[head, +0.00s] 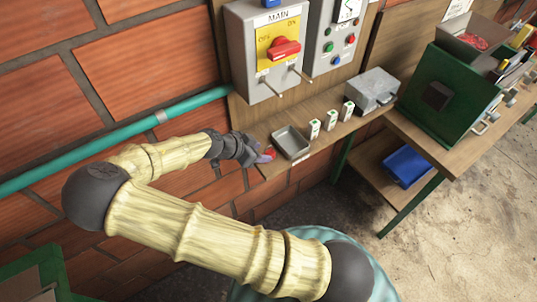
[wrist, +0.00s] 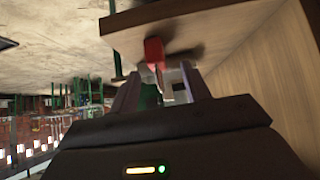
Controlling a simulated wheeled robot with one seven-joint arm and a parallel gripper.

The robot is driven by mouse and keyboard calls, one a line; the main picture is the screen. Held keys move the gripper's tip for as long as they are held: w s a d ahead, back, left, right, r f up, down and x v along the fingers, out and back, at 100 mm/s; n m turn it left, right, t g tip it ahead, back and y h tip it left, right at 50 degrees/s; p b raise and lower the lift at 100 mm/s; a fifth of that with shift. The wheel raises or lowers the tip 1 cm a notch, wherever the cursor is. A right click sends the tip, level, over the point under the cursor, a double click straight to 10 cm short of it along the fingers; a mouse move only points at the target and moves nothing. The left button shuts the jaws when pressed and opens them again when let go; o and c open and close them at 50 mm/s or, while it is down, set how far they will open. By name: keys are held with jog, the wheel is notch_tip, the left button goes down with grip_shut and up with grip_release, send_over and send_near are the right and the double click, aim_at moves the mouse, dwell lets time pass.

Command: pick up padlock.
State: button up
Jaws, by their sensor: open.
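The red padlock (head: 270,152) is small and lies at the left end of the wooden shelf, partly hidden by my gripper (head: 262,157) in the head view. In the wrist view the padlock (wrist: 154,52) shows as a red block just beyond and between the tips of my gripper (wrist: 160,76). The two fingers are apart, one on each side of a line to the padlock. I cannot tell whether either finger touches it. A small pale metal part shows close to the right finger, but its nature is unclear.
A grey metal tray (head: 291,143) sits on the shelf just right of the padlock. Several small white-and-green tags (head: 314,129) and a grey box (head: 373,91) stand further right. The MAIN switch box (head: 268,55) hangs above, with levers protruding. A teal pipe (head: 110,140) runs along the brick wall.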

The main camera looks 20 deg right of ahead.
aim_at(268, 153)
jog(key=p+x, duration=0.2)
jog(key=x, duration=0.2)
jog(key=shift+s+d, duration=0.1)
jog(key=shift+d, duration=0.15)
jog(key=shift+f, duration=0.3)
grip_shut()
